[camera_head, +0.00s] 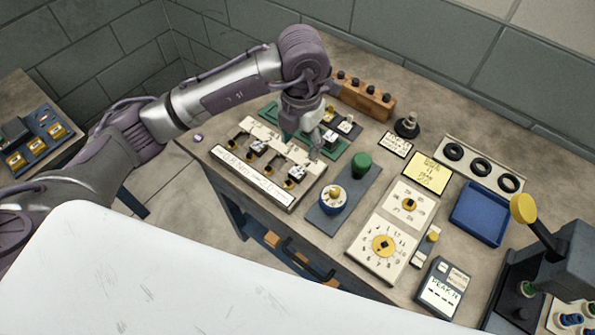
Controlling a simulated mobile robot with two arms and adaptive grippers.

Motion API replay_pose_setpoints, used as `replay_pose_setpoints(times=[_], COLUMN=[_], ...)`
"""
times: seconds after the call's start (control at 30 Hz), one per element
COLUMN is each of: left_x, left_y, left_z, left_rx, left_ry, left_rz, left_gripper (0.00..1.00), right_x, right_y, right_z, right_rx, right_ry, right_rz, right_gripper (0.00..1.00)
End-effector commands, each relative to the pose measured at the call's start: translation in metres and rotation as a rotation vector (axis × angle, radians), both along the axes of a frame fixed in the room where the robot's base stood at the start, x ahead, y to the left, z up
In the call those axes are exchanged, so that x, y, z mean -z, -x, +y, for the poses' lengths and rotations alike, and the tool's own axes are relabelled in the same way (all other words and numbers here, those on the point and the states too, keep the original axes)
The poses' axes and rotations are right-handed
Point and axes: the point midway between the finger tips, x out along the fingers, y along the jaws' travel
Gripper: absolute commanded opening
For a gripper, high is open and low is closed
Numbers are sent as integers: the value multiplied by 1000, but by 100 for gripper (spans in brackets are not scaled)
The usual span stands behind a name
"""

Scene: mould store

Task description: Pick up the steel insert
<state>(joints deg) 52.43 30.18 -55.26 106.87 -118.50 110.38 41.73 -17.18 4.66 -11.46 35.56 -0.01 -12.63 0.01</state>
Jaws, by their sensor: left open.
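My left gripper (303,134) points down over the back of a cream fixture (247,185) on the bench. It is open, and its fingers partly cover the fixture and the green tray behind. Small silver-and-black pieces sit in a row on the fixture, one in the middle (258,148) and one at its right end (295,175). More small light and dark pieces (347,126) sit on the green tray (357,134). I cannot tell for sure which piece is the steel insert. No piece is visibly held. My right gripper is not in view.
A blue-grey plate (328,220) with a green knob (361,164) stands right of the fixture. A wooden block (362,99) with black knobs is behind. A blue tray (480,214) and a lever press (560,255) are at the right.

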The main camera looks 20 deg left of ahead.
Motion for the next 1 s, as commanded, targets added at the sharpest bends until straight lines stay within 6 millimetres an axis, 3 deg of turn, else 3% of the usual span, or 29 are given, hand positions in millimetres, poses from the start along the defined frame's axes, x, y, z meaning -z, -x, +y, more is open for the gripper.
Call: replay_pose_setpoints(times=[0.2,0.47,0.7,1.0], left_x=[37,55,90,100], left_y=[1,2,4,4], left_z=[0,2,5,5], left_rx=[1,1,1,2], left_ry=[2,3,4,5], left_rz=[4,3,3,0], left_gripper=[62,62,62,62], right_x=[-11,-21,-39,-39], right_y=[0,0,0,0], right_z=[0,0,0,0], right_rx=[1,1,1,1], right_ry=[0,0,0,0], right_rz=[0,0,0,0], right_gripper=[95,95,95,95])
